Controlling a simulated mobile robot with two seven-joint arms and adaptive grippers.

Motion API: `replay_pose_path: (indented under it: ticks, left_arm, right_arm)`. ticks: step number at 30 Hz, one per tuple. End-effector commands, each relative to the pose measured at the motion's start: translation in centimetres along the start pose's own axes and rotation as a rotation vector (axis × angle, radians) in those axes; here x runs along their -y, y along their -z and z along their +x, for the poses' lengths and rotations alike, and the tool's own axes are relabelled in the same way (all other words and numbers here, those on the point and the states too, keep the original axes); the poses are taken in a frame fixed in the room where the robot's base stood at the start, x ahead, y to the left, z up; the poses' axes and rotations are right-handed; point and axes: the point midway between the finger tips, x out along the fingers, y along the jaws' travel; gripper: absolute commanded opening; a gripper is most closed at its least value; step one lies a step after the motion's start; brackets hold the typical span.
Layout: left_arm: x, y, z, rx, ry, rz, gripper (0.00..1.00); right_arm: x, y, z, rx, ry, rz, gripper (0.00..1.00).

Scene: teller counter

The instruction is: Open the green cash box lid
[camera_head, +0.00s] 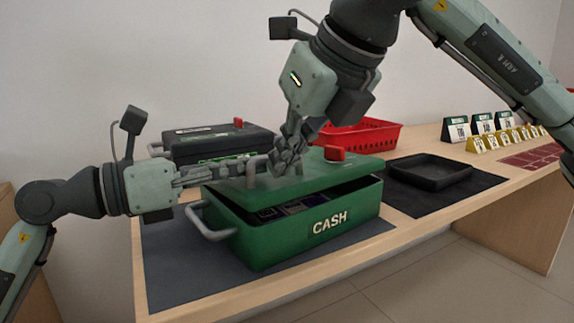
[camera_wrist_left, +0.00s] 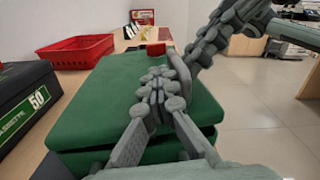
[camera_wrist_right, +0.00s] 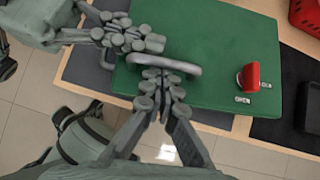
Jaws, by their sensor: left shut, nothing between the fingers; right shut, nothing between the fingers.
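The green cash box (camera_head: 300,232) stands on a dark mat, CASH lettering on its front. Its lid (camera_head: 352,168) is slightly raised at the front, and dark contents show through the gap. A grey lid handle (camera_wrist_right: 168,62) and a red knob (camera_head: 335,153) sit on top. My left gripper (camera_head: 268,168) is shut and empty, coming from the left over the lid beside the handle. My right gripper (camera_head: 287,162) is shut and empty, pointing down at the handle. The fingertips are close together; whether they touch the handle is unclear.
A black box (camera_head: 215,143) with a red knob stands behind the cash box. A red basket (camera_head: 362,136) is at the back, and a black tray (camera_head: 432,170) lies to the right. Small numbered signs (camera_head: 483,124) stand further right. A grey side handle (camera_head: 208,222) sticks out at the left.

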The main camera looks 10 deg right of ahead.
Motion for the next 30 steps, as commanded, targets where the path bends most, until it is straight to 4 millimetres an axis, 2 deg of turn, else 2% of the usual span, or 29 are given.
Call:
replay_pose_path:
  ticks: [3, 9, 11, 24, 30]
  left_arm:
    - [0.0, 0.0, 0.0, 0.0, 0.0, 0.0, 0.01]
    - [0.1, 0.0, 0.0, 0.0, 0.001, 0.0, 0.26]
    - [0.1, 0.0, 0.0, 0.0, 0.002, 0.0, 0.31]
    - [0.1, 0.0, -0.1, -0.001, 0.003, 0.0, 0.31]
    - [0.0, 0.1, -1.9, -0.002, -0.002, 0.0, 0.31]
  right_arm:
    - [0.0, 0.0, 0.0, 0.001, 0.0, 0.001, 0.0]
    - [0.0, 0.0, 0.0, 0.002, 0.0, 0.001, 0.0]
    - [0.0, -0.1, 0.0, 0.002, 0.0, 0.001, 0.0]
    - [0.0, -0.1, 0.0, 0.003, 0.0, 0.002, 0.0]
    - [0.0, -0.1, 0.0, 0.003, 0.0, 0.001, 0.0]
